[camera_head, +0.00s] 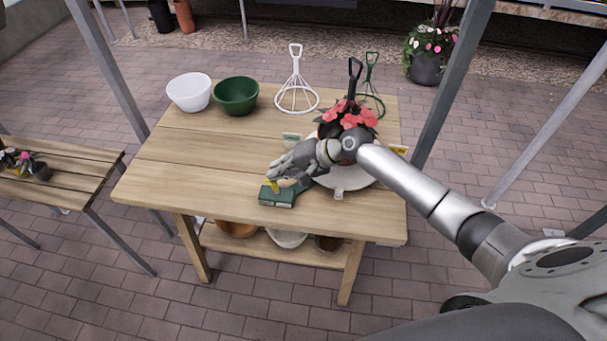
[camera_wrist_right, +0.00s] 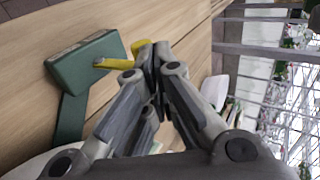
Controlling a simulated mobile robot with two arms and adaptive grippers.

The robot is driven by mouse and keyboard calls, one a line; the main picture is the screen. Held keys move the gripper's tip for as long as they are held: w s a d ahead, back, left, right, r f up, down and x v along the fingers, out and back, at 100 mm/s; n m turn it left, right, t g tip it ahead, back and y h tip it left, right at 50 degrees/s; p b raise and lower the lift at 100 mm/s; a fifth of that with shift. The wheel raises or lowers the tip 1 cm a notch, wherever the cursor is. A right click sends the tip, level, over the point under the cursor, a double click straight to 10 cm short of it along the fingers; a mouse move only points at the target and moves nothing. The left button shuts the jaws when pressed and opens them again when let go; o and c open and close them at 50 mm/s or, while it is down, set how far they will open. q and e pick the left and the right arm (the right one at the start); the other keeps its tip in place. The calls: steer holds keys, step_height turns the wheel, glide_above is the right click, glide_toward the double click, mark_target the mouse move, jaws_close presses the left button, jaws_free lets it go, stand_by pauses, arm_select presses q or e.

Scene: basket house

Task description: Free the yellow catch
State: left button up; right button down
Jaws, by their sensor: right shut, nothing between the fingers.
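A dark green block (camera_head: 276,199) sits on the wooden table (camera_head: 185,185) near its front edge. A second yellow bit (camera_wrist_right: 140,46) shows just past the fingertips. My right gripper (camera_wrist_right: 152,58) is shut and empty, its tips right beside the yellow parts; contact cannot be told. My left gripper is not in view.
A round white pan (camera_head: 350,182) lies under my right forearm, with a red-flowered plant (camera_head: 347,118) behind. White (camera_head: 190,92) and green (camera_head: 237,95) bowls and a white wire stand (camera_head: 296,85) occupy the back.

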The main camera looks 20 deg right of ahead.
steer(key=shift+w+a, duration=0.35)
steer(key=shift+a, duration=0.2)
steer(key=shift+r+p, duration=0.8)
